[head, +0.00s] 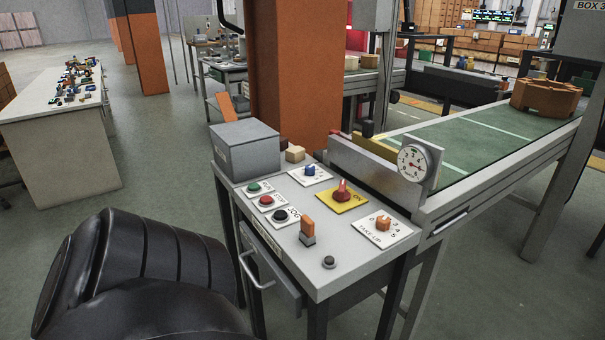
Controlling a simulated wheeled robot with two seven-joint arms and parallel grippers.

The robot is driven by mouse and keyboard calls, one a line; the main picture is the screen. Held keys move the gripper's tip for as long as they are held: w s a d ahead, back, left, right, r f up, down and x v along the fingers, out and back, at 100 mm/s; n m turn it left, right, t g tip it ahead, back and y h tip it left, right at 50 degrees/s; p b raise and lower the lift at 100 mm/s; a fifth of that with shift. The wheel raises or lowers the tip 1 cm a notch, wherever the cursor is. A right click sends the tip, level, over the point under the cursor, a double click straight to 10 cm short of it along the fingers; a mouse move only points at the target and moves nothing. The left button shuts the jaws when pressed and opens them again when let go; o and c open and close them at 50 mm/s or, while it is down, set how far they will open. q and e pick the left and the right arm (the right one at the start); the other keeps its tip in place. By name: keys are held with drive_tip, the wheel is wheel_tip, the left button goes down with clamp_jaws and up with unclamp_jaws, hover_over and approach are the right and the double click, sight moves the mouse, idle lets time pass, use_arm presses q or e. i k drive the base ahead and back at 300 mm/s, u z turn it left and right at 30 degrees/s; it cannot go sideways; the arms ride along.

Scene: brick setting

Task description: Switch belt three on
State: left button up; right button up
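A control desk with a grey top (350,262) stands in the middle of the head view. Along its left side are a green button (253,187), a red button (266,200) and a black button (280,215) with a label like JOG. A red rotary switch (342,190) sits on a yellow plate with ON at its right. A blue selector (310,169), an orange TAKE-UP knob (383,223), an upright orange lever (307,229) and a small dark button (329,261) are also there. The green belt (465,140) runs behind to the right. Neither gripper is in view.
A round dial gauge (412,163) stands at the belt's near end. A brown ribbed part (545,97) lies on the belt. A grey box (245,148) and small blocks sit at the desk's back. A drawer handle (255,270) juts out in front. An orange pillar (296,75) rises behind.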

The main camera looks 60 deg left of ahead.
sight(342, 195)
drive_tip(key=u, duration=1.75)
drive_tip(key=i, duration=0.5)
drive_tip(key=k, duration=0.5)
drive_tip(key=z, duration=1.6)
drive_tip(key=k, duration=1.25)
drive_tip(key=u, duration=1.65)
drive_tip(key=i, duration=0.5)
